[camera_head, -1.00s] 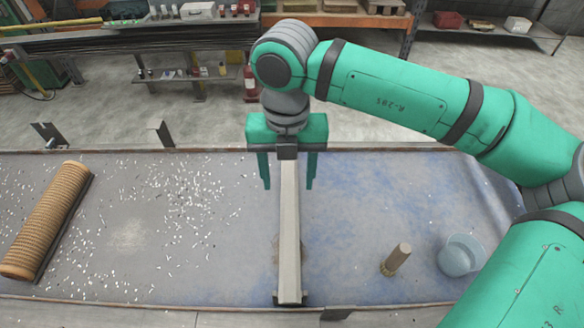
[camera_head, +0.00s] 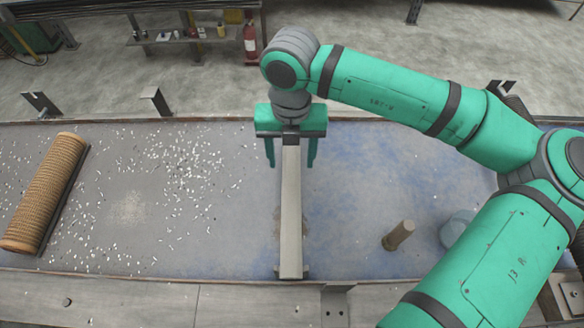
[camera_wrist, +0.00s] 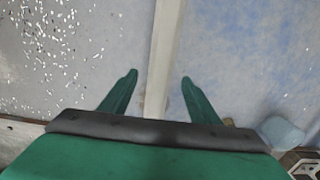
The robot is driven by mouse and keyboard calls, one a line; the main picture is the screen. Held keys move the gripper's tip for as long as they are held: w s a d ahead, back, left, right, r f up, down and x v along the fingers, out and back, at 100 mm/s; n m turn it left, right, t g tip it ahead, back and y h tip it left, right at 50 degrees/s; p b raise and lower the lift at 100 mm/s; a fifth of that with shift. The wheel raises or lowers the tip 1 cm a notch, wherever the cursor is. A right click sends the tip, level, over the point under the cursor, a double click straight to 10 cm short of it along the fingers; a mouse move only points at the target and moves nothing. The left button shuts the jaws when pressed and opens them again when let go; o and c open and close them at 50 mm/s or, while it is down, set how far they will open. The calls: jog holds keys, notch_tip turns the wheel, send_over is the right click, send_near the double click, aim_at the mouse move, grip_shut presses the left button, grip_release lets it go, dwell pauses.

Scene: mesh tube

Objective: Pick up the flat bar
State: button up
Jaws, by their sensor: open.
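A long, pale grey flat bar (camera_head: 291,215) runs from front to back across the middle of the table. In the wrist view the bar (camera_wrist: 163,50) passes between my fingers. My gripper (camera_head: 291,165) is open and empty, pointing down over the bar's far part, with one finger on each side of it. The wrist view also shows my gripper (camera_wrist: 159,77) with fingers spread wide around the bar. I cannot tell how far above the bar the fingertips are. The bar's far end is hidden behind my gripper in the head view.
A ribbed tan mesh tube (camera_head: 44,192) lies at the left beside a dark strip. White bits are scattered over the table's left half. A short brown cylinder (camera_head: 398,235) and a pale blue bowl (camera_head: 455,229) stand at the right, the bowl partly behind my arm.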

aim_at(291, 170)
jog(key=shift+f, duration=1.4)
jog(key=shift+c, duration=0.7)
jog(key=shift+w, duration=0.15)
grip_shut()
jog(key=shift+w+d, duration=0.1)
